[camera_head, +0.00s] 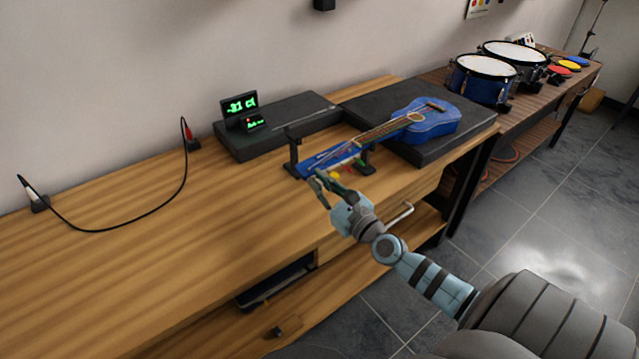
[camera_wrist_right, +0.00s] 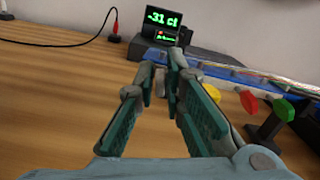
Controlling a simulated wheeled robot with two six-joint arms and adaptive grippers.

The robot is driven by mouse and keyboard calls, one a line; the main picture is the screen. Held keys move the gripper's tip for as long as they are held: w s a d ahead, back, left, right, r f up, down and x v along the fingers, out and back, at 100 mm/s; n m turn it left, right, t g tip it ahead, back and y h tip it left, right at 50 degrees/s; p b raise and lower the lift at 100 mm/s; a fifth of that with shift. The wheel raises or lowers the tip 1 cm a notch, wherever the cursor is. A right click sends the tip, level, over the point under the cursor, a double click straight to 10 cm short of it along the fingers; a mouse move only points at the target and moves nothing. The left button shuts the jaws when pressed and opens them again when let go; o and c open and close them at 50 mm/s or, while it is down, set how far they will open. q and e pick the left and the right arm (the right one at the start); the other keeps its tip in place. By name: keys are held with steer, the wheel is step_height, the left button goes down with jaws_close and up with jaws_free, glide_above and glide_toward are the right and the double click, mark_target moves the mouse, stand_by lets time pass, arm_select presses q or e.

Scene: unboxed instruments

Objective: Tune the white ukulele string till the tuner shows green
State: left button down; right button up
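The blue ukulele (camera_head: 432,118) lies on a dark board, its neck running left to a blue headstock (camera_head: 328,159) on black supports. In the right wrist view, yellow (camera_wrist_right: 211,93), red (camera_wrist_right: 249,102) and green (camera_wrist_right: 284,110) pegs stand along the headstock's near side. My left gripper is out of view.
A black cable (camera_head: 130,218) loops over the wooden table (camera_head: 130,270) between two small plugs. A dark block (camera_head: 290,118) stands behind the headstock. Drums (camera_head: 485,68) stand on another table at right. The table's left part is mostly clear.

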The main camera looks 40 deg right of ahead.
steer(key=shift+o, duration=0.8)
steer(key=s, duration=0.8)
steer(key=shift+f, duration=0.3)
